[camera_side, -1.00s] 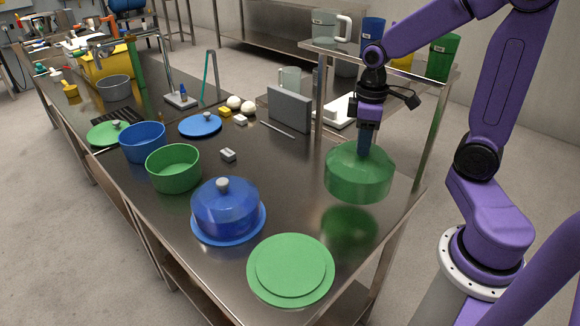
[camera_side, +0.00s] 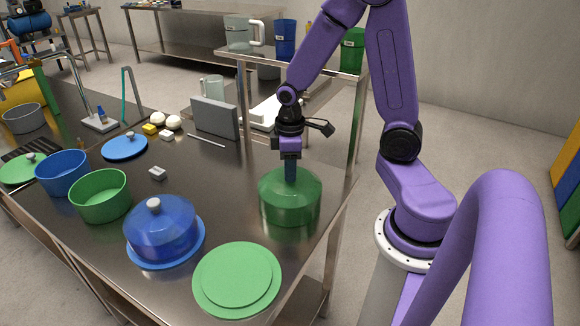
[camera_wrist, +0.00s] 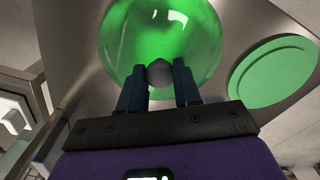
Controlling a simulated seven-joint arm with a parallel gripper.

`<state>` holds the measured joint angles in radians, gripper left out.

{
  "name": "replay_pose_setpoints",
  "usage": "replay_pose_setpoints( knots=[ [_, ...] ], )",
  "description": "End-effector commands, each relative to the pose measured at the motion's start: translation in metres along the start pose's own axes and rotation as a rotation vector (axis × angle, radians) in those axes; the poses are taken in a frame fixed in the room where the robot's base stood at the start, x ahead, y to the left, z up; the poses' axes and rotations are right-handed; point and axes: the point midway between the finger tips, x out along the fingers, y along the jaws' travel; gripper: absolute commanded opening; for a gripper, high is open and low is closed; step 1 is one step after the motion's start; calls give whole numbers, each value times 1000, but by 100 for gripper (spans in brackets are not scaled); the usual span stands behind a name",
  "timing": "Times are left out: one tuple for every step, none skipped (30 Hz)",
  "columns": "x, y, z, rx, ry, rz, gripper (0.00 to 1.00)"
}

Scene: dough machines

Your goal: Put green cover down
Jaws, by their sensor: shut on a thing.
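The green cover (camera_side: 290,202) is a translucent dome at the right side of the steel table. My gripper (camera_side: 290,178) is above it, shut on its knob. In the wrist view the grey knob (camera_wrist: 160,73) sits between the two fingers, with the green cover (camera_wrist: 160,25) beyond. The cover is upright and looks at or very near the tabletop; I cannot tell whether it touches. A flat green plate (camera_side: 237,279) lies bare in front of it, to its left. It also shows at the right in the wrist view (camera_wrist: 272,70).
A blue dome cover (camera_side: 160,232) stands on a blue plate to the left. A green pot (camera_side: 101,196) and a blue pot (camera_side: 63,173) stand farther left. A grey upright block (camera_side: 215,118) and a shelf rack stand behind. The mid-table is mostly clear.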

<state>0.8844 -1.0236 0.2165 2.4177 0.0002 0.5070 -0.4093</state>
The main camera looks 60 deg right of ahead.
Motion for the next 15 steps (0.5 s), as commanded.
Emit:
replay_pose_setpoints(
  knots=[
    [0, 0, 0, 0, 0, 0, 4],
    [0, 0, 0, 0, 0, 0, 4],
    [0, 0, 0, 0, 0, 0, 4],
    [1, 0, 0, 0, 0, 0, 4],
    [2, 0, 0, 0, 0, 0, 4],
    [3, 0, 0, 0, 0, 0, 4],
    [3, 0, 0, 0, 0, 0, 36],
    [3, 0, 0, 0, 0, 0, 46],
    [3, 0, 0, 0, 0, 0, 58],
    [3, 0, 0, 0, 0, 0, 58],
    [3, 0, 0, 0, 0, 0, 58],
    [3, 0, 0, 0, 0, 0, 58],
    [3, 0, 0, 0, 0, 0, 58],
    [3, 0, 0, 0, 0, 0, 58],
    [2, 0, 0, 0, 0, 0, 58]
  ],
)
